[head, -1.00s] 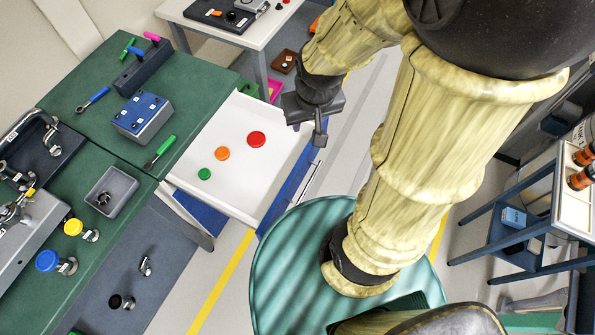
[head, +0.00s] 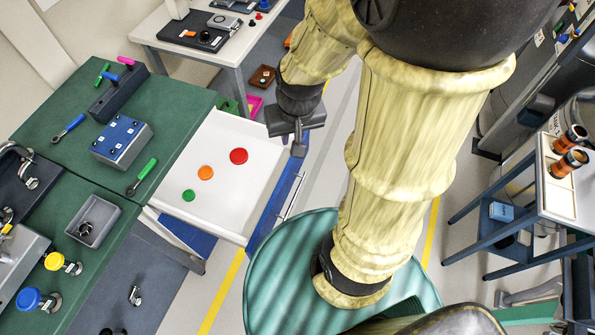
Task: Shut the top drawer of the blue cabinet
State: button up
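The top drawer (head: 230,190) of the blue cabinet is pulled out from under the green worktop. Its white inside faces up and holds a red disc (head: 239,156), an orange disc (head: 205,173) and a green disc (head: 188,196). Its blue front (head: 272,208) with a pale bar handle (head: 291,197) faces right. Part of the blue cabinet body (head: 190,232) shows below the drawer. My gripper (head: 298,150) is at the far end of the drawer front, fingers together and holding nothing visible. I cannot tell whether it touches the front.
Tools, a blue-topped box (head: 121,139) and a grey tray (head: 92,219) lie on the green worktop (head: 60,105). A white table (head: 210,52) stands at the back. A blue-framed cart (head: 510,225) stands right. Open floor (head: 335,150) lies right of the drawer front.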

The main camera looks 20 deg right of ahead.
jog(key=d+f+m+b, duration=0.1)
jog(key=f+m+b, duration=0.1)
jog(key=f, duration=0.1)
jog(key=w+d+f+m+y+b, duration=0.1)
jog(key=f+m+b, duration=0.1)
jog(key=f, duration=0.1)
jog(key=d+f+m+g+b, duration=0.1)
jog(key=d+f+m+b, duration=0.1)
jog(key=f, duration=0.1)
jog(key=shift+w+f, duration=0.15)
grip_shut()
jog(key=w+d+f+m+t+y+b, duration=0.2)
jog(key=d+f+m+b, duration=0.6)
jog(key=f+m, duration=0.1)
jog(key=w+d+f+m+t+y+b, duration=0.3)
jog(key=d+f+m+b, duration=0.5)
jog(key=f+m, duration=0.2)
jog(key=shift+w+d+m, duration=0.3)
jog(key=shift+d, duration=0.05)
jog(key=shift+a+f, duration=0.1)
jog(key=shift+f, duration=0.1)
jog(key=w+a+r+x, duration=0.1)
jog(key=r+x, duration=0.1)
jog(key=x, duration=1)
jog(key=shift+w+a+f+b, duration=0.15)
jog(key=shift+w+a+b, duration=0.25)
jog(key=shift+w+b, duration=0.05)
jog(key=shift+w, duration=0.1)
